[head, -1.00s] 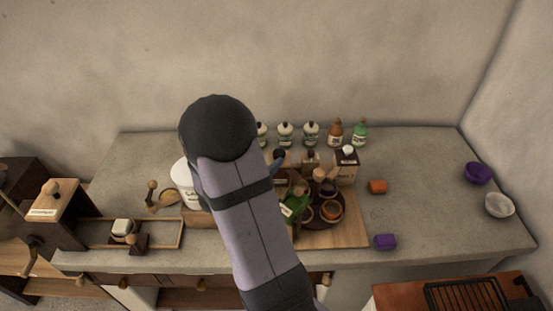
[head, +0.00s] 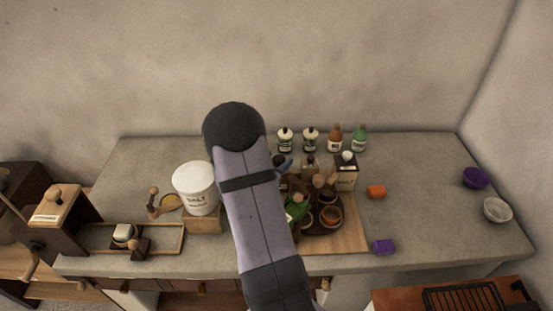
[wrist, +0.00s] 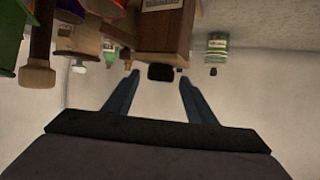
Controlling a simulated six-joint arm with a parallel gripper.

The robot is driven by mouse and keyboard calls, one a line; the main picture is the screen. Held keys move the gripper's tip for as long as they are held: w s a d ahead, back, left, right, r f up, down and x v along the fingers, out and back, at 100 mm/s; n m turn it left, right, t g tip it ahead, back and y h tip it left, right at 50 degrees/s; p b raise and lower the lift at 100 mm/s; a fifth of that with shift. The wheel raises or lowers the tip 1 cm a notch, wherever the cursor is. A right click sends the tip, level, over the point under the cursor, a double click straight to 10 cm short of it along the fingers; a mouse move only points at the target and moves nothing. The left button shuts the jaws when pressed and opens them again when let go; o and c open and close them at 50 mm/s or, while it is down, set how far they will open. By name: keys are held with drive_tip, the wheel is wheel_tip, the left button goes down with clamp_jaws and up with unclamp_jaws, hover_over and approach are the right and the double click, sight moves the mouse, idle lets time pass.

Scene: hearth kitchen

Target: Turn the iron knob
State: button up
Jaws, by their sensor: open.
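My gripper (wrist: 159,80) shows in the wrist view with two blue fingers apart and nothing clearly held between them. A small black block (wrist: 160,73) appears between the fingertips, at the end of a brown box with a label (wrist: 165,35). I cannot tell whether this black piece is the iron knob or a cap, or whether the fingers touch it. In the head view my arm hides most of the gripper; a bit of blue (head: 283,163) shows beside the arm near the crowded board. No thing is clearly identifiable as the iron knob in the head view.
A white salt crock (head: 194,184) stands left of my arm. Bottles and jars (head: 335,139) line the back. A dark round tray (head: 325,228) holds small pots on a wooden board (head: 352,235).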

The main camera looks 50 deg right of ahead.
drive_tip(key=shift+d, duration=0.1)
drive_tip(key=c, duration=1)
drive_tip(key=shift+w+r+m+g+h+p, duration=0.15)
drive_tip(key=shift+w+m+g+h+p, duration=0.15)
drive_tip(key=shift+m+g+p, duration=0.45)
drive_tip(key=shift+c, duration=0.2)
drive_tip(key=shift+m+g+p, duration=0.35)
drive_tip(key=shift+m+g, duration=0.4)
drive_tip(key=shift+g, duration=0.3)
drive_tip(key=o, duration=1)
drive_tip(key=shift+o, duration=0.2)
